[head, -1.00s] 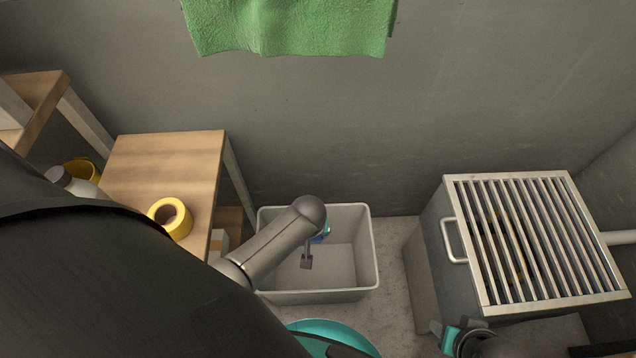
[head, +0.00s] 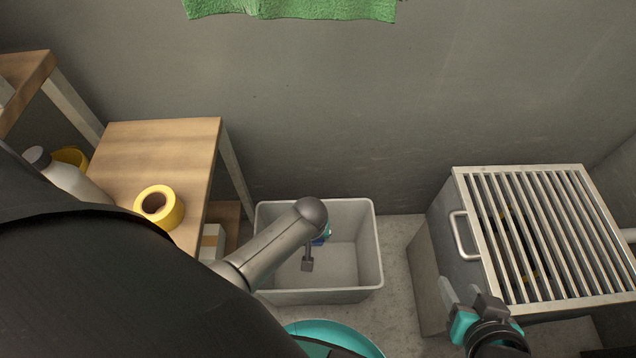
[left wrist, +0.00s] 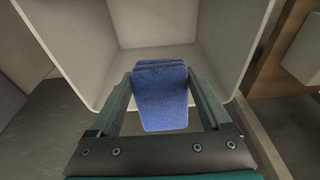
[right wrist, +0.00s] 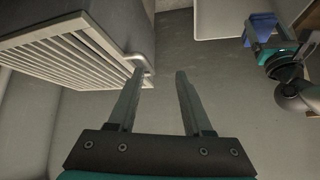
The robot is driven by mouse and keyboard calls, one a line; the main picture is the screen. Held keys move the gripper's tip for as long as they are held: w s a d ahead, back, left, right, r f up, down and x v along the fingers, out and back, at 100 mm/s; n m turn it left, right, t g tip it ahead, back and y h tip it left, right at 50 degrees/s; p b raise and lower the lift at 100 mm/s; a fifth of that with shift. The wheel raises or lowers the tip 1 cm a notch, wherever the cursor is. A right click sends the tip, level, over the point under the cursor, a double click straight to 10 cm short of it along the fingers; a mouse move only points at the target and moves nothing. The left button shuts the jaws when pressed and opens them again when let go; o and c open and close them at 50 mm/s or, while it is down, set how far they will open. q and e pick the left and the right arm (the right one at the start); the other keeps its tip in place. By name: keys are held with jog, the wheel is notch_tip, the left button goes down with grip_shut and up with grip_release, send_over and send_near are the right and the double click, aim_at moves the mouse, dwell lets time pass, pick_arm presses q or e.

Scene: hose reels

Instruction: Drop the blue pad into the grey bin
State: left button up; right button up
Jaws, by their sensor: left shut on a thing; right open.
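The blue pad (left wrist: 160,98) is gripped between the fingers of my left gripper (left wrist: 160,76). In the left wrist view the grey bin (left wrist: 232,60) opens beyond the pad. In the head view the grey bin (head: 318,297) stands on the floor, with my left arm reaching over it; that arm hides most of the left gripper and pad. The pad also shows in the right wrist view (right wrist: 258,29), near the bin's edge. My right gripper (right wrist: 161,75) is open and empty, by the slatted metal box; it also shows in the head view (head: 461,288).
The slatted metal box (head: 545,235) with a side handle stands right of the bin. A wooden shelf (head: 170,150) on the left holds a yellow tape roll (head: 159,206) and a bottle (head: 72,182). A teal round thing (head: 335,335) lies in front of the bin. Grey floor shows between bin and box.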

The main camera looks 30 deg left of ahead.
pick_arm(q)
jog(key=shift+f+b, duration=0.35)
jog(key=shift+f, duration=0.1)
pick_arm(e)
jog(key=shift+w+a+r+t+y, duration=0.25)
jog(key=shift+w+a+t+y, duration=0.2)
jog(key=shift+a+t, duration=0.35)
pick_arm(q)
jog(key=o, duration=1.2)
jog(key=shift+c, duration=0.2)
